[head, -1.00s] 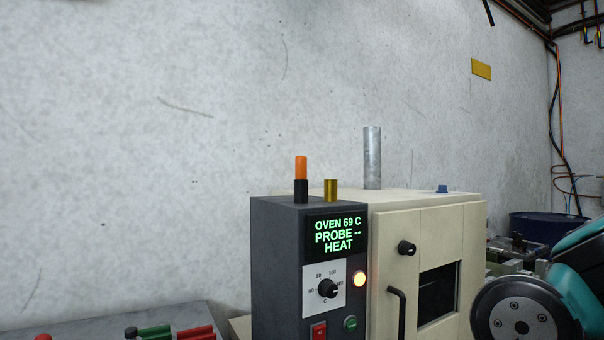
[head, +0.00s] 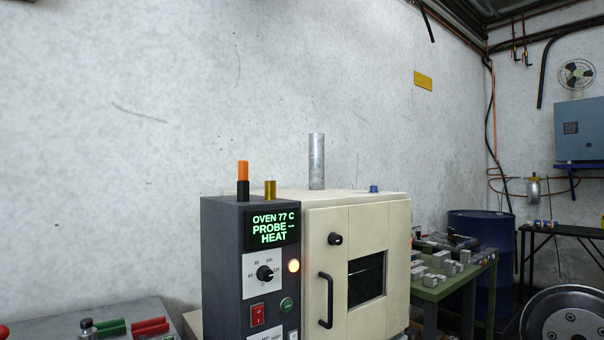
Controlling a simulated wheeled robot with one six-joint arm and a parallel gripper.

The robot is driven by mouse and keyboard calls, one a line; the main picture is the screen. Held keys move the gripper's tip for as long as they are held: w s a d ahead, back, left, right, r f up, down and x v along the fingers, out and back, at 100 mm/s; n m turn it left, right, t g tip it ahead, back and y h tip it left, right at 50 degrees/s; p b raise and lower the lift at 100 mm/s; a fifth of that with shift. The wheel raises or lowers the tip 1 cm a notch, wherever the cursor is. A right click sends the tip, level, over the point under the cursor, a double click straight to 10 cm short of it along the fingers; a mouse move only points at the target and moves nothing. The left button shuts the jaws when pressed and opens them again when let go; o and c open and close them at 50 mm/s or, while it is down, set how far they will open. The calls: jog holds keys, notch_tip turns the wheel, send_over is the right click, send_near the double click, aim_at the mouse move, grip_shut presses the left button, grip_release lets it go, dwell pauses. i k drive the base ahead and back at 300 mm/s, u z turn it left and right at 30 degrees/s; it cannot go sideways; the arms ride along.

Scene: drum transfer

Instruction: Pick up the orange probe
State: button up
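The orange probe (head: 243,171) stands upright in a black holder (head: 243,189) on top of the dark control box of the oven (head: 222,262). A short brass cylinder (head: 270,190) stands just right of it. The green display (head: 273,228) reads "OVEN 77 C, PROBE --, HEAT". My gripper is not in view. Only a round grey joint of my arm shows at the bottom right corner, well apart from the probe.
A metal pipe (head: 317,162) rises from the cream oven body (head: 318,265), with a blue knob (head: 374,189) to its right. A bench (head: 447,282) with metal blocks and a blue drum (head: 482,262) stand right of the oven. A grey table (head: 112,312) with red and green items is at lower left.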

aim_at(243, 165)
jog(key=z, duration=0.15)
jog(key=k, duration=0.5)
jog(key=z, duration=0.45)
jog(key=i, duration=0.85)
jog(key=u, duration=0.95)
jog(key=i, duration=0.8)
jog(key=u, duration=0.7)
